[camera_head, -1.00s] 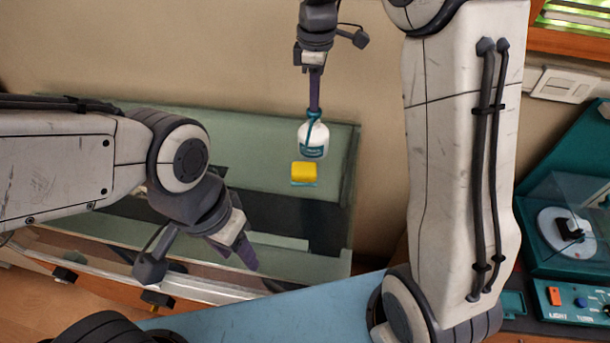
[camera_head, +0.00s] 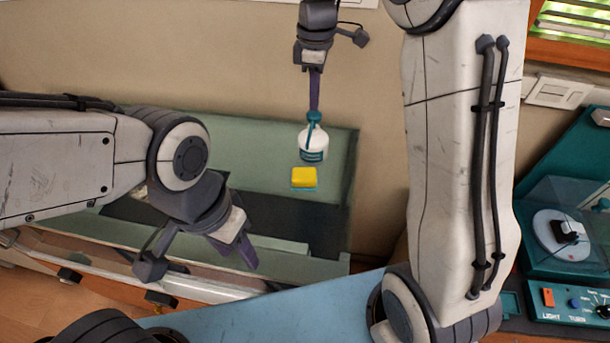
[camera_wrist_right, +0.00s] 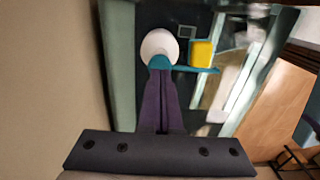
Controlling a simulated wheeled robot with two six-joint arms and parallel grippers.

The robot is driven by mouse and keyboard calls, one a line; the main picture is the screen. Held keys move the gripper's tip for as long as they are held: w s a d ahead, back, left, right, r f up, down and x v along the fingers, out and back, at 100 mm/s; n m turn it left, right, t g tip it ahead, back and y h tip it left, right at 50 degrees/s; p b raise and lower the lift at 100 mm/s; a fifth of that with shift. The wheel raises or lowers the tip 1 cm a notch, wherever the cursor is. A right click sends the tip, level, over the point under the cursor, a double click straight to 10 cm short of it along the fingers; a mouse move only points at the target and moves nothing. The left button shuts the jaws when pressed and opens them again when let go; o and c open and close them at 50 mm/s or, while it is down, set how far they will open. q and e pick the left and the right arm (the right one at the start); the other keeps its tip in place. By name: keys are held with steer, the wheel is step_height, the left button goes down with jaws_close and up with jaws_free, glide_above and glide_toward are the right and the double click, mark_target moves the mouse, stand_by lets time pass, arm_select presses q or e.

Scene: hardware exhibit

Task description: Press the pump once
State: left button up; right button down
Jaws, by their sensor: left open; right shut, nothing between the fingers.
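In the right wrist view, the fingertips (camera_wrist_right: 160,74) meet the teal pump head (camera_wrist_right: 160,63), with the white bottle (camera_wrist_right: 157,43) beyond. My left gripper (camera_head: 248,254) is open and empty, lower left, well away from the bottle.
A yellow sponge (camera_head: 304,177) on a teal base lies just in front of the bottle. A teal turntable unit (camera_head: 555,222) with buttons stands at the right. A light blue surface (camera_head: 270,315) is in front. The wall is close behind the bottle.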

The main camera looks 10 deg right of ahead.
steer(key=shift+r, duration=0.1)
stand_by(0.5)
step_height(320, 180, up, 6)
steer(key=p, duration=0.5)
steer(key=shift+p, duration=0.4)
